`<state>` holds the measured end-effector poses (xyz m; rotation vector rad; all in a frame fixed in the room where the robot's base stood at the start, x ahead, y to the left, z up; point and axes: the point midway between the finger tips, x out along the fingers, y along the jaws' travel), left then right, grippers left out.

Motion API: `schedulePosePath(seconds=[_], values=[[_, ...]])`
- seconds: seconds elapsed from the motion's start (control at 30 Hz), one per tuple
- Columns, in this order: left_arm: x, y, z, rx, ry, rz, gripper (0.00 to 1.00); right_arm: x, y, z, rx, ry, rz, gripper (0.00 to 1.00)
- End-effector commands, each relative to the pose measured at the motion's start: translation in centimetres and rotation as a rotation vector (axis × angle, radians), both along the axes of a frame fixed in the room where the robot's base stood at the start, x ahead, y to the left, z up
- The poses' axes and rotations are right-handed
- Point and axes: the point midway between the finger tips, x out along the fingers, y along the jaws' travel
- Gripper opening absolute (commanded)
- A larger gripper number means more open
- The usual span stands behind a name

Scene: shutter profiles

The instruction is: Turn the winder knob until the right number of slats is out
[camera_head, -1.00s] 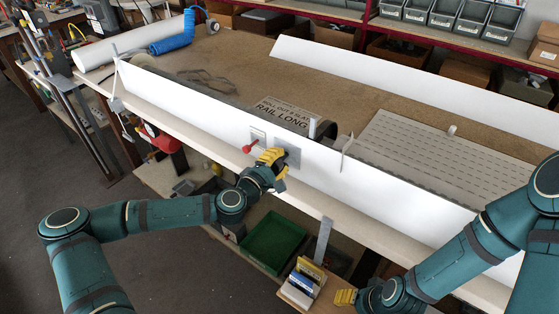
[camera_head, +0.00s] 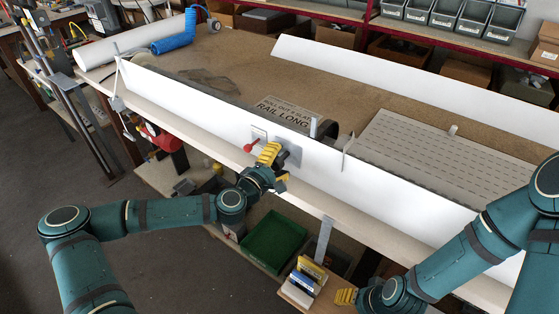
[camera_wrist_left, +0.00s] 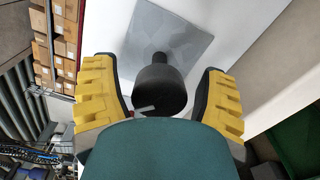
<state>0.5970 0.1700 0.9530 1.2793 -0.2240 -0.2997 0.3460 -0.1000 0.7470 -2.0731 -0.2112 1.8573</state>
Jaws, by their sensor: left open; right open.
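The winder knob (camera_wrist_left: 160,88) is a black round knob on a grey plate on the white front board. In the left wrist view it stands between the yellow fingers of my left gripper (camera_wrist_left: 160,98), with gaps on both sides. In the head view my left gripper (camera_head: 275,166) is at the grey plate (camera_head: 292,154) and hides most of the knob. It is open. My right gripper (camera_head: 346,297) is open and empty, low in front of the bench. The grey slatted sheet (camera_head: 440,150) lies on the bench at the right. A sign (camera_head: 283,113) mentions rolling out slats and "RAIL LONG"; I cannot read its number surely.
A red-handled lever (camera_head: 251,146) is on the front board just left of the knob plate. A white upright fin (camera_head: 348,148) stands right of it. A green crate (camera_head: 273,242) and a small box of coloured packs (camera_head: 307,276) are below the bench edge.

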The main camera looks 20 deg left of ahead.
Motion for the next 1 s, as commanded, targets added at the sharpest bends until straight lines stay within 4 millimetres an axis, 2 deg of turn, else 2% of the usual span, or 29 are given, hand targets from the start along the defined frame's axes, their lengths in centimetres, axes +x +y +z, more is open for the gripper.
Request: schedulePosePath(seconds=[0.17,0.4,0.6,0.8,1.0], values=[[-2.0,0.8,0.0,0.001,0.0,0.002,0.73,0.0,0.0,0.0,0.0,0.0,0.0,0.56],[-6.8,2.6,-0.1,0.0,0.003,0.003,0.73,0.0,0.0,0.0,0.0,0.0,0.0,0.56],[-9.7,3.6,-0.1,0.0,0.003,0.002,0.73,0.0,0.0,0.0,0.0,0.0,0.0,0.56],[-11.0,4.0,-0.1,0.0,0.003,0.001,0.73,0.0,0.0,0.0,0.0,0.0,0.0,0.56],[-11.2,4.1,0.0,0.0,0.002,0.0,0.73,0.0,0.0,0.0,0.0,0.0,0.0,0.56]])
